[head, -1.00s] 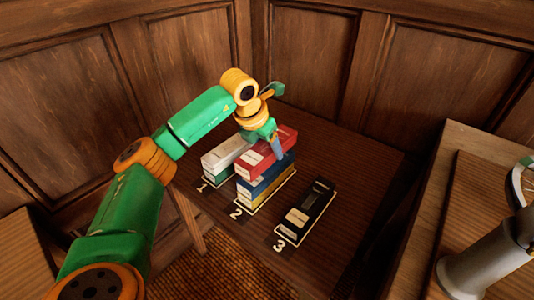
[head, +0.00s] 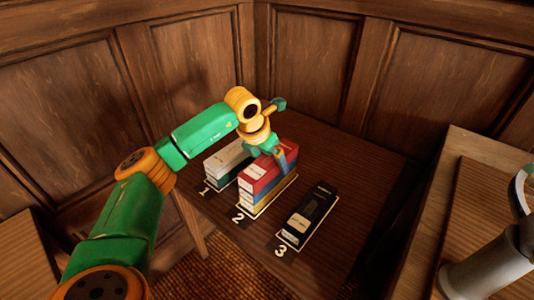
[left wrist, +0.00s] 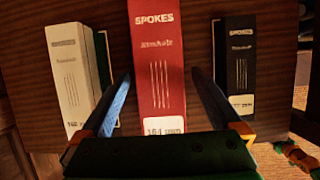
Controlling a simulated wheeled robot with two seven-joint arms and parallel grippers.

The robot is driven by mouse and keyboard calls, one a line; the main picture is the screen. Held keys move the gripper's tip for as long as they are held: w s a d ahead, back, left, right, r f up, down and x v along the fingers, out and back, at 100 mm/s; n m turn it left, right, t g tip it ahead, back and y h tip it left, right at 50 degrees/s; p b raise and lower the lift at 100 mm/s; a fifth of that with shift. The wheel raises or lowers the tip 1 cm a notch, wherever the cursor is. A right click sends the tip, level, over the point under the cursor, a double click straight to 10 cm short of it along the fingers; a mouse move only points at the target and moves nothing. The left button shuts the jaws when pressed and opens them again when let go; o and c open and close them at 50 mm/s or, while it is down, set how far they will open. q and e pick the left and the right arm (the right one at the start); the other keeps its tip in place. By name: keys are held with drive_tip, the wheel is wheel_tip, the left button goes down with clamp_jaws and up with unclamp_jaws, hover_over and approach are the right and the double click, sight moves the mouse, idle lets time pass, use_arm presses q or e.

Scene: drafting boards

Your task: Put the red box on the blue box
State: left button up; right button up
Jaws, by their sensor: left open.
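The red box (head: 258,174) lies flat on top of the blue box (head: 268,193) in the stack at spot 2 on the dark table, with a yellow box (head: 266,203) at the bottom. My left gripper (head: 270,158) is over the red box. In the left wrist view its two blue fingers stand open on either side of the red box (left wrist: 156,65), with a gap on each side. The blue box is hidden there beneath the red one.
A white box (head: 226,157) on a green one stands close by at spot 1. A black box (head: 311,212) lies at spot 3. The table (head: 355,165) is clear to the right. A grey cylinder (head: 485,265) stands on a wooden surface at the right edge.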

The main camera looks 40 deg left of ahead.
use_arm(q)
drive_tip(key=v, duration=1.1)
drive_tip(key=shift+r, duration=0.35)
drive_tip(key=shift+s, duration=0.1)
